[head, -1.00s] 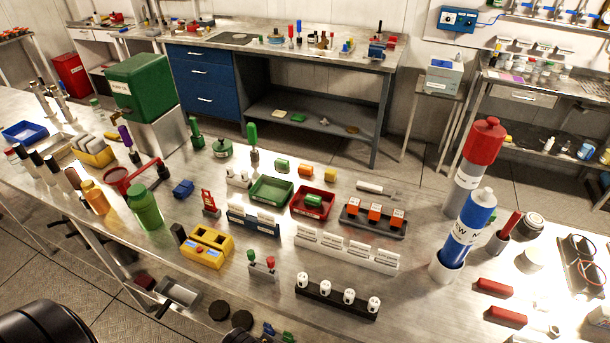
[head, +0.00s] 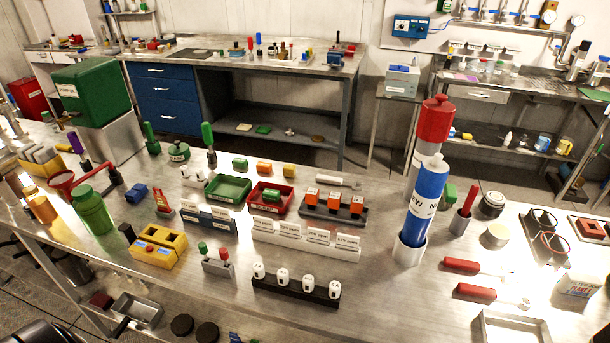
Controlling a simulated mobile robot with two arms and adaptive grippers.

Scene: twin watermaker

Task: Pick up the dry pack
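I cannot pick out a dry pack by a readable label. A small white pack with dark and reddish print (head: 580,287) lies at the right edge of the bench, and its wording is too small to read for sure. A row of white labelled blocks (head: 306,239) stands in the middle of the bench. Neither of my grippers is in view. A dark rounded part at the bottom left corner may be mine.
The steel bench (head: 380,300) is crowded. A tall blue-and-white cylinder (head: 428,200) stands in a white holder, with a red-topped one (head: 436,120) behind. Green (head: 229,187) and red (head: 271,196) trays sit mid-bench. A shallow metal tray (head: 512,328) lies front right.

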